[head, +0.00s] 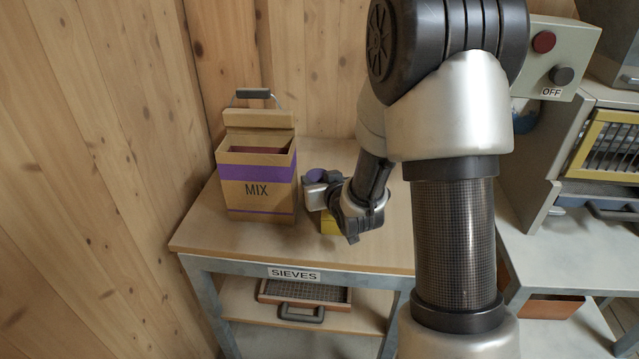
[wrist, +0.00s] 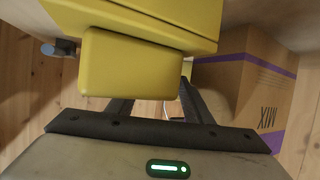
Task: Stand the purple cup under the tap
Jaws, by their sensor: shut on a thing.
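I cannot make out the tap for certain.
A cardboard MIX box (head: 257,190) with purple bands stands just left of my gripper, also in the wrist view (wrist: 245,85). The wooden table (head: 215,240) has a SIEVES shelf below. A grey machine with an OFF control box (head: 552,60) stands at right. The table's front left is clear.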

